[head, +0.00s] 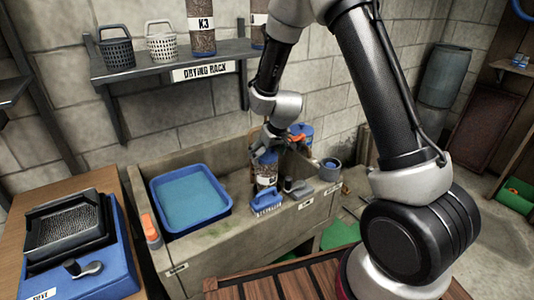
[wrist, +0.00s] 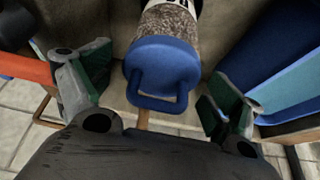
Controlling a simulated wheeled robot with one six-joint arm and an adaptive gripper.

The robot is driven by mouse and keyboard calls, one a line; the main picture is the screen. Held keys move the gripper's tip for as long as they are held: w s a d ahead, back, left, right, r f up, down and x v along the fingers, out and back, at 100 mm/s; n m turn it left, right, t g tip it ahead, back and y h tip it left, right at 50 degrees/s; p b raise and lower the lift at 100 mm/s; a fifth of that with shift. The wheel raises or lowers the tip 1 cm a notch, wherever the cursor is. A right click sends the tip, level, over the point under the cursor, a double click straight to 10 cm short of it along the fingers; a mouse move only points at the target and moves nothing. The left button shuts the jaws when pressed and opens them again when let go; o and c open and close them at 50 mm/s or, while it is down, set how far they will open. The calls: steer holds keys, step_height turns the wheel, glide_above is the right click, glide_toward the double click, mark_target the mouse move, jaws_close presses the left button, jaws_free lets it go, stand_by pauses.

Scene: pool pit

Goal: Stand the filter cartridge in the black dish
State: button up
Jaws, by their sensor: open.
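The filter cartridge (head: 266,173) is a cylinder with a grey speckled body, a pale label and a blue cap. It appears to stand upright at the grey trough's front part in the head view. In the wrist view its blue cap with a loop handle (wrist: 165,68) lies between the finger pads, with gaps on both sides. My gripper (head: 274,143) is open and empty, close above the cartridge; it also shows in the wrist view (wrist: 155,85).
A blue basin (head: 190,198) stands in the trough, left of the cartridge. The drying rack shelf (head: 170,62) holds two baskets and more cartridges above.

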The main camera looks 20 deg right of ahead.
steer(key=s+d+r+m, duration=0.1)
steer(key=s+d+r, duration=0.4)
steer(key=s+r, duration=0.55)
steer(key=s+d+r+m, duration=0.1)
steer(key=s+d+r, duration=0.5)
steer(key=r, duration=0.8)
steer(key=s+d+r, duration=0.1)
steer(key=s+d, duration=0.1)
steer(key=s, duration=0.6)
steer(key=s+d+r+m+h, duration=0.1)
steer(key=s+d+r, duration=0.1)
steer(key=s, duration=0.7)
steer(key=shift+s+r+m, duration=0.2)
steer(key=shift+s+m, duration=0.1)
